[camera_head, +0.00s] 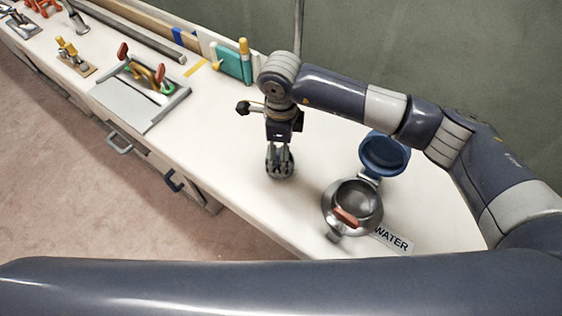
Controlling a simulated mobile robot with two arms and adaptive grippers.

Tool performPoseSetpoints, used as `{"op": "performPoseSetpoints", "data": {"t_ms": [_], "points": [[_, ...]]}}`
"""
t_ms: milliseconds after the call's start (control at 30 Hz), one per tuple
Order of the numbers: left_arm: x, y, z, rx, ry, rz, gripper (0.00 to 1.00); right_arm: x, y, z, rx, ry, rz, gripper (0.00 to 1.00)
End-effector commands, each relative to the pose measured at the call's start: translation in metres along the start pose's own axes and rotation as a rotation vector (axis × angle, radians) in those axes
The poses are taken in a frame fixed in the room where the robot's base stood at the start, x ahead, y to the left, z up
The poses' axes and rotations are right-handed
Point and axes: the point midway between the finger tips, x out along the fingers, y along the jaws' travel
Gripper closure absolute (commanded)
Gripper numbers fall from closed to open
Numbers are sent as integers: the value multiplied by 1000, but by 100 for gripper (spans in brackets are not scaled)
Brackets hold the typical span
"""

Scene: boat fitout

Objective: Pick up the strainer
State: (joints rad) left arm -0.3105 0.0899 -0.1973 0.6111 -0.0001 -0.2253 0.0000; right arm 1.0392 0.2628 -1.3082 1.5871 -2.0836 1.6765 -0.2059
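A round metal vessel (328,203), which looks like the strainer, stands on the white bench at the lower right. Its top is open, and a blue lid (384,153) stands tilted open behind it. An orange-red grip (346,217) shows at its near side; I cannot tell what it is fixed to. My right gripper (280,172) points down at the bench, left of the vessel and apart from it. Its fingers are bunched in this view, so I cannot tell whether they are open. My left gripper is not in view.
A "WATER" label (392,240) lies beside the vessel. A grey tray (140,100) with tools, a teal block (231,63) and a long bar (128,34) are farther left. A wall runs behind the bench.

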Motion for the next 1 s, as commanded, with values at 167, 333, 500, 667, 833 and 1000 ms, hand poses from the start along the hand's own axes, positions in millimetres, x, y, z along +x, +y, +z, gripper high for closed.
{"op": "performPoseSetpoints", "data": {"t_ms": [167, 333, 500, 667, 833, 1000], "points": [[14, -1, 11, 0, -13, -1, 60, 24, -1, 0, 2, -1, 0, 15], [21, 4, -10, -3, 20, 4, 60, 39, -2, 3, 1, -1, 2, 15], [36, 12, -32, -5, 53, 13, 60, 67, -4, 6, 2, 0, 3, 15], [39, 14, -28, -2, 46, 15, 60, 75, -4, 6, 1, -2, 0, 15], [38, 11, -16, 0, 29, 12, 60, 74, -4, 6, 1, -1, 0, 17], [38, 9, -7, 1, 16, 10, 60, 74, -4, 6, 1, -1, 0, 55]]}}
